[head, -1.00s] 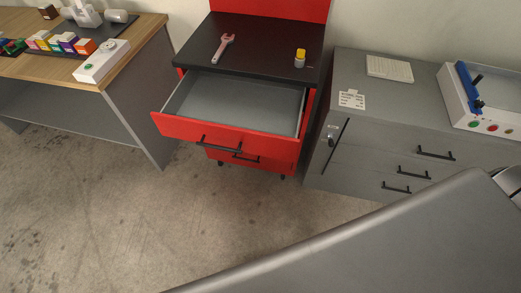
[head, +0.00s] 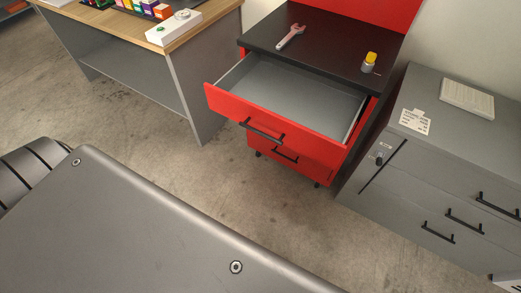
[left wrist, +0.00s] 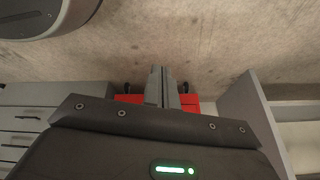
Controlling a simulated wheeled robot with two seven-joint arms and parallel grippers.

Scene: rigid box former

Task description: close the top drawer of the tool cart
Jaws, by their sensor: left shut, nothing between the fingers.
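The red tool cart (head: 300,160) stands in the middle of the head view with a black top (head: 335,45). Its top drawer (head: 275,125) is pulled well out, and its grey inside is empty. A black bar handle (head: 262,131) is on the drawer's front. The lower drawer (head: 290,152) is shut. In the left wrist view my left gripper (left wrist: 164,72) is shut and empty, with its fingers together. A red part of the cart (left wrist: 130,98) shows behind the fingers, apart from them as far as I can tell. My right gripper is not in view.
A pink wrench (head: 291,36) and a yellow-capped bottle (head: 369,62) are on the cart top. A grey cabinet (head: 400,190) stands close on the right, a wooden-topped table (head: 190,30) on the left. Bare concrete floor (head: 200,175) lies before the cart.

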